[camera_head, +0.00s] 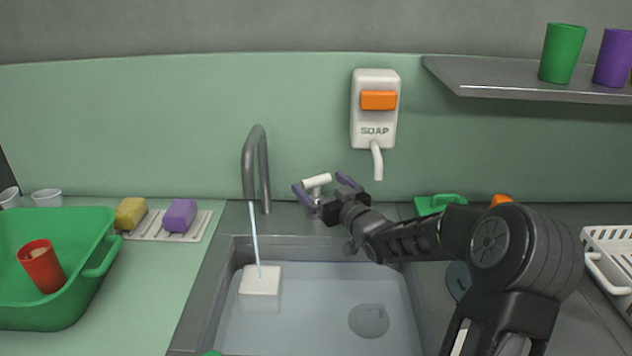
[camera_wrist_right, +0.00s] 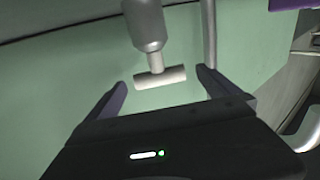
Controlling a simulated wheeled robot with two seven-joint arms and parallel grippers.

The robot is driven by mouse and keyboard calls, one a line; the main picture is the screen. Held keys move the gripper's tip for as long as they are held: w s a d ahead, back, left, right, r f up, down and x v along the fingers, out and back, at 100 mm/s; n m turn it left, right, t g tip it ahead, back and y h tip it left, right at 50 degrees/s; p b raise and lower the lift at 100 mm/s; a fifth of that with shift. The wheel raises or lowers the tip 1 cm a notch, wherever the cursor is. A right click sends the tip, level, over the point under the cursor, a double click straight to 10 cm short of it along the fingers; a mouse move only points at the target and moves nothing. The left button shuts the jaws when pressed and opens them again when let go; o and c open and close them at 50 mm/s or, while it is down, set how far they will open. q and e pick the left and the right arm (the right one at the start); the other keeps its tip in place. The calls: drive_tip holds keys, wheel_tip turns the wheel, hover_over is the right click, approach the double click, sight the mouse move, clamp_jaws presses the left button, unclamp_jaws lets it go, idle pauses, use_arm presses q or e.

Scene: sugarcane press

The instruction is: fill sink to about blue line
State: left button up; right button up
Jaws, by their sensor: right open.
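The sink (camera_head: 228,300) holds water, and a thin stream runs into it from the grey faucet (camera_head: 256,150). I cannot make out a blue line on its walls. The white T-shaped tap handle (camera_head: 316,181) stands behind the sink, right of the faucet. My right gripper (camera_head: 319,184) is open around it, one finger on each side. In the right wrist view the handle's white crossbar (camera_wrist_right: 160,77) lies between the spread fingers of my right gripper (camera_wrist_right: 161,84), with gaps on both sides. My left gripper is not in view.
A white block (camera_head: 260,280) is under the stream, and a round grey shape (camera_head: 369,320) shows in the water. A green tub (camera_head: 95,285) with a red cup (camera_head: 41,267) stands left. A soap dispenser (camera_head: 375,110) hangs above; a white rack (camera_head: 612,255) is right.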

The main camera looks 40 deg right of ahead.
drive_tip(key=shift+w+d, duration=0.1)
drive_tip(key=shift+w, duration=1.3)
drive_tip(key=c, duration=1.1)
